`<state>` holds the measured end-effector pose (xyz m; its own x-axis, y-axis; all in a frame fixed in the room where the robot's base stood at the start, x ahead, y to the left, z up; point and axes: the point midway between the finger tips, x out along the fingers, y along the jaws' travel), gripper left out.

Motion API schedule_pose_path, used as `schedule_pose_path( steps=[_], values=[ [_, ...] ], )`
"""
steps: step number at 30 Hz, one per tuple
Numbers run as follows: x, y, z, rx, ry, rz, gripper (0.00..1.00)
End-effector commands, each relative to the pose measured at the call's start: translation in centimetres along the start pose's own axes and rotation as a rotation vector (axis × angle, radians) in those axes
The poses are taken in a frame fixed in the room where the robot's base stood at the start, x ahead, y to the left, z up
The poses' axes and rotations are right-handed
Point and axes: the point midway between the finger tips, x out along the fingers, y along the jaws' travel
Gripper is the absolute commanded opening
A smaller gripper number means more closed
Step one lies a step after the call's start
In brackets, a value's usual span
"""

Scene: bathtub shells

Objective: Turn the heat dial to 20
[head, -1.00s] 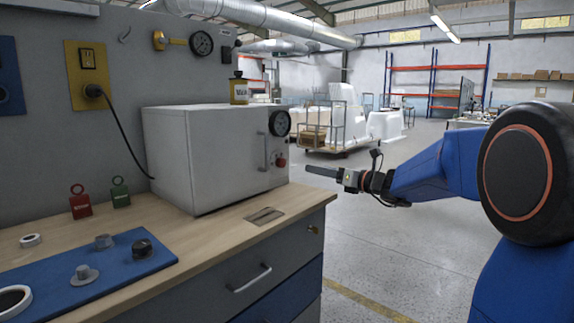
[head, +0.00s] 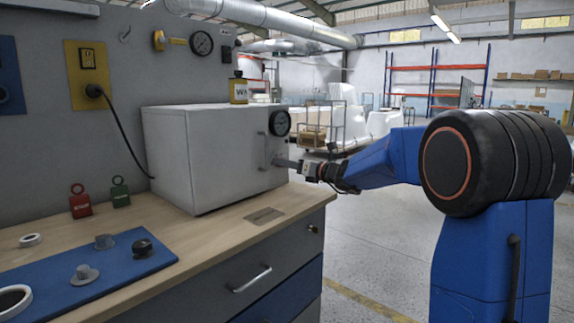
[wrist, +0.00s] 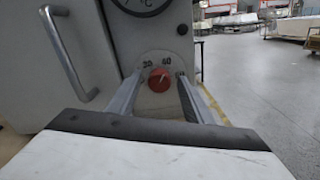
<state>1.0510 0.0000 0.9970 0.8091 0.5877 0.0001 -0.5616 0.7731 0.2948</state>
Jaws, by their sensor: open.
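The heat dial is a small red knob (wrist: 160,79) on the front panel of a white oven-like box (head: 222,160). I cannot tell whether the fingers touch the knob. In the head view my gripper (head: 282,163) is at the box's front and hides the knob.
A round temperature gauge (head: 280,123) sits above the knob, and a vertical door handle (wrist: 68,52) is to its left. The wooden bench (head: 215,228) carries red and green padlocks and a blue mat with knobs.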

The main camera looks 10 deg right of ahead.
Motion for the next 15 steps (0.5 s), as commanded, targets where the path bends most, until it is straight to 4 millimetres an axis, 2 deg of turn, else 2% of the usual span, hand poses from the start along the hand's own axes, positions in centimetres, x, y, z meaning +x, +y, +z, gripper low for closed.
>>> schedule_pose_path(
  steps=[8, 13, 15],
  values=[
    [0.12, 0.00, 0.00, 0.000, 0.000, 0.000, 0.46],
    [0.12, 0.00, 0.00, 0.000, 0.000, 0.000, 0.08],
    [0.11, 0.00, -0.01, 0.000, 0.000, 0.000, 0.05]
  ],
)
